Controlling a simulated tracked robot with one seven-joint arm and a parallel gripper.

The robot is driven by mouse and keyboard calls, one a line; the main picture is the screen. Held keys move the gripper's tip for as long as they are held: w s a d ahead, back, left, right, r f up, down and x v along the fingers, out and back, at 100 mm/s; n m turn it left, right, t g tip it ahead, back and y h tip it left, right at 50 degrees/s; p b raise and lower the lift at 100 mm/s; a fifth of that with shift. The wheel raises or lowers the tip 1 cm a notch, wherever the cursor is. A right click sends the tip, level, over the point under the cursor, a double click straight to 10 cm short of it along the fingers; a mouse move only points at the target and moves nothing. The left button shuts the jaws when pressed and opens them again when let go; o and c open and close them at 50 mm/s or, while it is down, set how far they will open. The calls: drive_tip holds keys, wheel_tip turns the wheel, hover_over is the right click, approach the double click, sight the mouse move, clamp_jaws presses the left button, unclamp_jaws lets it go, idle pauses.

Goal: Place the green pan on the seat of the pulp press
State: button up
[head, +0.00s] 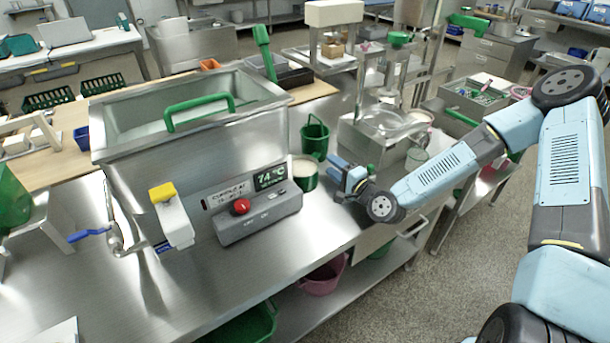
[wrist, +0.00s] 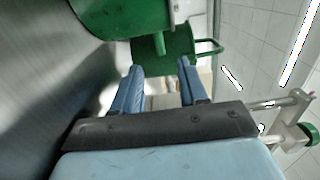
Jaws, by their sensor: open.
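A green pan (head: 305,178) with pale contents stands on the steel bench, right of the control box. In the wrist view the large green body (wrist: 120,15) at the top appears to be this pan, with a short green stub toward my fingers. My gripper (head: 344,175) is open and empty, low over the bench just right of the pan. In the wrist view its blue fingers (wrist: 158,75) are apart, with nothing held. A steel frame with a cream head (head: 333,13) and flat plates stands behind; I cannot tell surely whether it is the pulp press.
A green bucket (head: 315,137) with a raised handle stands just behind the pan. A steel tank (head: 190,125) and grey control box (head: 257,210) fill the left. A steel machine with a clear bowl (head: 393,122) stands behind my gripper.

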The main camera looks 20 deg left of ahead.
sight(320, 156)
drive_tip(key=shift+x, duration=2.65)
clamp_jaws()
